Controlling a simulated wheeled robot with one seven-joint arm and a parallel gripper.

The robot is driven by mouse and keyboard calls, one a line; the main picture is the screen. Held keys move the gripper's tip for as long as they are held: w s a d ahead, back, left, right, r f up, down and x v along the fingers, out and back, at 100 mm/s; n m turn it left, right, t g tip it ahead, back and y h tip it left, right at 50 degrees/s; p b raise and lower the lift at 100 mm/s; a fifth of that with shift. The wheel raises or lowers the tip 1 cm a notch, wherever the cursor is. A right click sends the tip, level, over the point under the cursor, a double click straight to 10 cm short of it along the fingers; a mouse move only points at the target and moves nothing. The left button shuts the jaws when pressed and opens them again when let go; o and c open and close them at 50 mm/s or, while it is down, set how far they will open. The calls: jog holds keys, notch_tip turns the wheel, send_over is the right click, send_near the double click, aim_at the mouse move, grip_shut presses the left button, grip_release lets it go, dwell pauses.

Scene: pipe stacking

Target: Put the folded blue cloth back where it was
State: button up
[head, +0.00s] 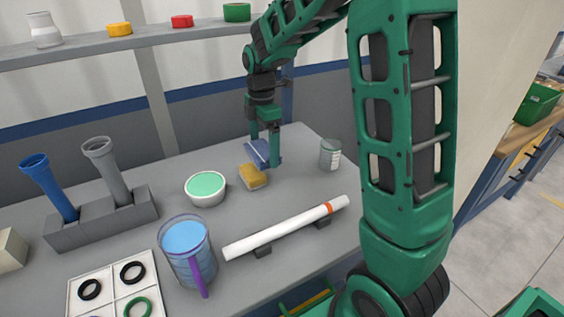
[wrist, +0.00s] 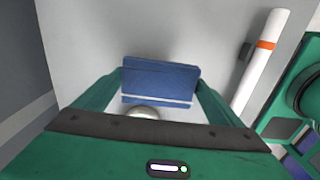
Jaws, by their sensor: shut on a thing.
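The folded blue cloth (head: 258,152) is between the fingers of my gripper (head: 266,151) in the head view, behind the yellow sponge. In the wrist view the blue cloth (wrist: 160,82), with a pale stripe along its lower part, spans the space between both fingertips (wrist: 160,88). My gripper is shut on it. The cloth looks tilted in the head view. I cannot tell whether its lower edge touches the table.
A yellow sponge (head: 253,177) lies just in front of the cloth. A bowl of green stuff (head: 205,187) stands to the left, a grey can (head: 330,155) to the right. A white pipe (head: 285,228) with an orange band rests on supports in front. Bare table (head: 190,165) lies behind the bowl.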

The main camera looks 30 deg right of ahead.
send_over(286, 168)
notch_tip(286, 168, down, 6)
jog(key=shift+r, duration=0.15)
jog(key=shift+f, duration=2.05)
jog(key=shift+f, duration=0.1)
jog(key=o, duration=0.8)
